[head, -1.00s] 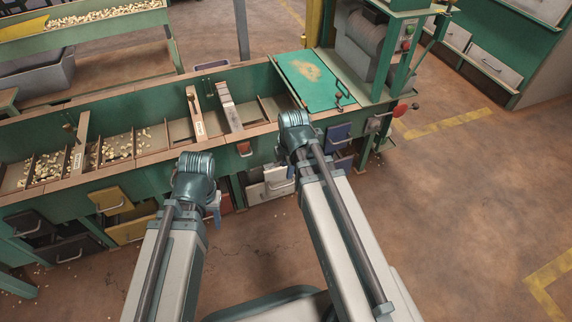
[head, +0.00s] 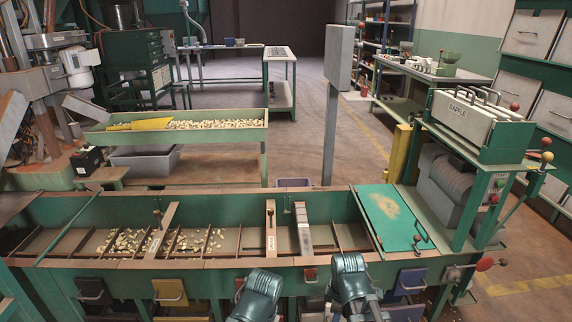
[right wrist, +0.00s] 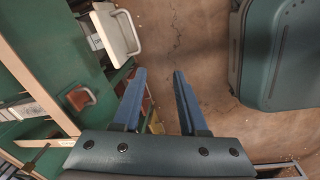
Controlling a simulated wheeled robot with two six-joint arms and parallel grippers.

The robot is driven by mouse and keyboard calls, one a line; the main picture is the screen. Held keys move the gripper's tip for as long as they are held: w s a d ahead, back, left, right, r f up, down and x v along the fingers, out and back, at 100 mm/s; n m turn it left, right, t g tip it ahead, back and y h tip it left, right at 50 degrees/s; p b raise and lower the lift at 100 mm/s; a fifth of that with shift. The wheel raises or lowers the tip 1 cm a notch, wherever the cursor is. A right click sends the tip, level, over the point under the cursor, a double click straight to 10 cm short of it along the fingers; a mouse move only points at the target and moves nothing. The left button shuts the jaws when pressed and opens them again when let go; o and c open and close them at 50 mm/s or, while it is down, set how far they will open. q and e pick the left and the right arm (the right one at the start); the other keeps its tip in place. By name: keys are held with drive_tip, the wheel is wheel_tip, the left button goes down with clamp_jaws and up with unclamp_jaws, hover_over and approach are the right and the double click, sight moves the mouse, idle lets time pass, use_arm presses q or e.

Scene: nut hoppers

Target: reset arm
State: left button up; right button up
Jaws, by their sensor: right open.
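My right gripper shows in the right wrist view (right wrist: 158,95). Its two blue fingers are apart with nothing between them, above the brown floor beside the green bench front. In the head view two dark green arm joints of mine show at the bottom centre, in front of the long green hopper bench (head: 130,264). My gripper fingers do not show in the head view. The left gripper is not in any view.
Nuts (head: 124,241) lie in several bench compartments at left. Coloured drawers, such as a yellow one (head: 170,291), line the bench front. A green lid (head: 392,215) and the baffle machine (head: 488,122) stand at right. A nut trough (head: 180,133) stands behind.

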drive_tip(key=s+a+m+g+h, duration=0.1)
drive_tip(key=s+a+m+g, duration=0.1)
drive_tip(key=s+a+m, duration=0.7)
use_arm(q)
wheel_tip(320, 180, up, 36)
drive_tip(key=p, duration=3.6)
use_arm(e)
wheel_tip(320, 180, up, 36)
drive_tip(key=w+m, duration=0.1)
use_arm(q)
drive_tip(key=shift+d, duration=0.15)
use_arm(e)
drive_tip(key=shift+w+d, duration=0.1)
